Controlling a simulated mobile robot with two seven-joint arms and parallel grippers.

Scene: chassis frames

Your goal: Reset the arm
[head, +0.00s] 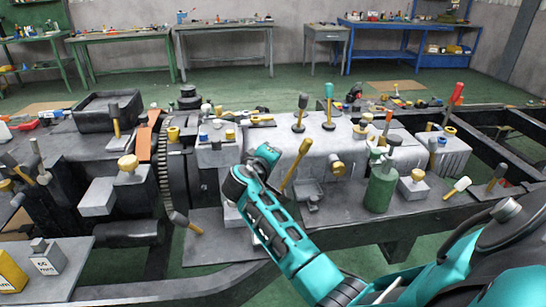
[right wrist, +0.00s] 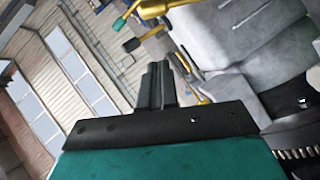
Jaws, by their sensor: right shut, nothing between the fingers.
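My right arm reaches in from the lower right of the head view, with its teal and black forearm over the front of the chassis bench. Its upper end is bent near the grey housing (head: 330,150), and the fingers cannot be made out there. In the right wrist view my right gripper (right wrist: 158,72) has its dark fingers together, with nothing between them. The grey housing also shows beyond them in the right wrist view (right wrist: 205,45). My left gripper is not in view.
Several hammers and mallets, a green bottle (head: 381,187), a black tray (head: 107,111) and weight blocks (head: 48,256) crowd the chassis. A large gear (head: 166,172) stands left of my arm. Workbenches (head: 240,27) line the back wall, with open green floor before them.

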